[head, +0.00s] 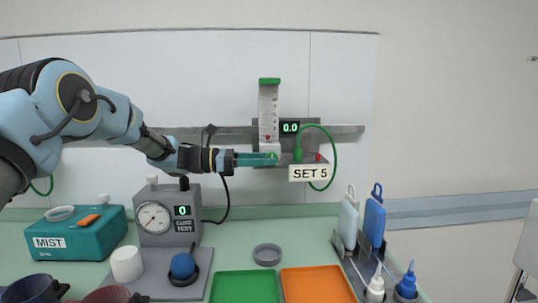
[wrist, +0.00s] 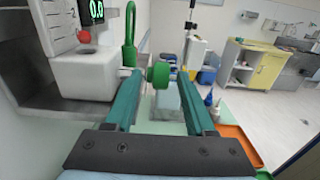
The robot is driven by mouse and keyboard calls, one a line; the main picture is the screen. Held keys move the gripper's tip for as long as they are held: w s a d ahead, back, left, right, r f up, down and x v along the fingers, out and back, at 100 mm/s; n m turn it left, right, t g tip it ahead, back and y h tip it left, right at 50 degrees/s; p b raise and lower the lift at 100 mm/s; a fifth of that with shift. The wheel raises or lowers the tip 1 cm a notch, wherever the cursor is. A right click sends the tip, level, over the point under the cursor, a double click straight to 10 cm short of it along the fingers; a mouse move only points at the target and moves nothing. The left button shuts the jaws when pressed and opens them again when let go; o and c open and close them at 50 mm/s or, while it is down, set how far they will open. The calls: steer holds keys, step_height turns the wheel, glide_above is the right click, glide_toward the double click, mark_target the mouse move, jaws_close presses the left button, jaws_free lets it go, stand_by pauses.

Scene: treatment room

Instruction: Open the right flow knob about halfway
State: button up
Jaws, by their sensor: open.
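The clear flow tube (head: 269,105) with a green cap stands on the wall rail, its red ball (head: 268,138) low in the tube. The display (head: 289,127) beside it reads 0.0, and a sign below (head: 309,173) reads SET 5. In the wrist view the green round flow knob (wrist: 160,74) sticks out from the white block (wrist: 84,72). My gripper (head: 275,158) is open at the flow unit, with one teal finger on each side of the knob. Gaps show beside the knob; I see no firm contact. In the head view the fingers largely cover the knob.
A green hose (head: 335,155) loops right of the display; its green fitting (wrist: 129,38) stands close to my left finger. Below are a grey gauge unit (head: 168,216), a teal MIST box (head: 76,236), green and orange trays (head: 318,285), and bottles (head: 374,218) at right.

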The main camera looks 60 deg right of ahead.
steer(key=shift+s+d, duration=0.4)
steer(key=shift+s, duration=0.15)
steer(key=shift+f, duration=0.15)
jaws_close()
